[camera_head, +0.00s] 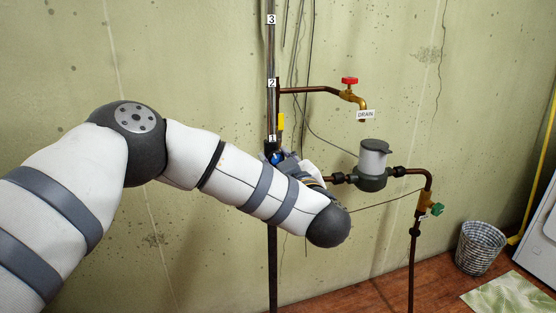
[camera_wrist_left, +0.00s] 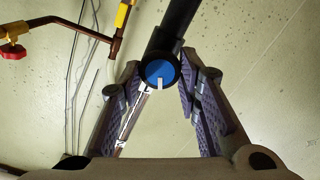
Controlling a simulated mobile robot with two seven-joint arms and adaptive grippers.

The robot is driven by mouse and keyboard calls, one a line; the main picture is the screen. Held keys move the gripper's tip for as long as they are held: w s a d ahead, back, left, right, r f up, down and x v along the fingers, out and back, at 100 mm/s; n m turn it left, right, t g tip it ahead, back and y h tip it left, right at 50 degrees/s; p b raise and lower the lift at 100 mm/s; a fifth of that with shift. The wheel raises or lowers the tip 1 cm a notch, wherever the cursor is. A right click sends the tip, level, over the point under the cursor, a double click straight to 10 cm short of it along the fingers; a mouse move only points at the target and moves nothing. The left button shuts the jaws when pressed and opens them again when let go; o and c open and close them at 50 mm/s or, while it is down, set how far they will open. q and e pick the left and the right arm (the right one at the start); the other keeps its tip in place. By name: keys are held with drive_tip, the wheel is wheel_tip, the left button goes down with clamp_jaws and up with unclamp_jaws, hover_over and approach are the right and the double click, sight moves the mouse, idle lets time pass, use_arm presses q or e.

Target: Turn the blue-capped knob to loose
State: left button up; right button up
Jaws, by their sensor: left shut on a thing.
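The blue-capped knob (camera_wrist_left: 160,73) shows in the left wrist view on a dark pipe fitting. A white mark on its cap points down in that view. My left gripper (camera_wrist_left: 161,82) has one finger on each side of the knob and is shut on it. In the head view, the knob (camera_head: 276,157) is a small blue patch on the vertical pipe, partly hidden by my left gripper (camera_head: 284,162). Any lettering around the knob is hidden or too small to read. My right gripper is not in view.
A drain tap with a red handle (camera_head: 349,81) sticks out above. A yellow lever (camera_head: 281,122) sits on the pipe just above the knob. A grey filter housing (camera_head: 373,160) and a green valve (camera_head: 436,209) are to the right. A wastebasket (camera_head: 480,247) stands on the floor.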

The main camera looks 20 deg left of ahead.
use_arm(q)
drive_tip(key=n, duration=0.7)
drive_tip(key=shift+a+f, duration=0.1)
drive_tip(key=shift+f, duration=0.05)
drive_tip(key=n, duration=0.4)
drive_tip(key=shift+s, duration=0.1)
drive_tip(key=n, duration=0.4)
drive_tip(key=shift+f+n, duration=0.1)
drive_tip(key=shift+n, duration=0.2)
drive_tip(key=n, duration=0.3)
drive_tip(key=shift+n, duration=0.3)
drive_tip(key=n, duration=0.4)
drive_tip(key=shift+f+n, duration=0.1)
drive_tip(key=shift+n, duration=0.2)
drive_tip(key=n, duration=0.3)
drive_tip(key=shift+n, duration=2.1)
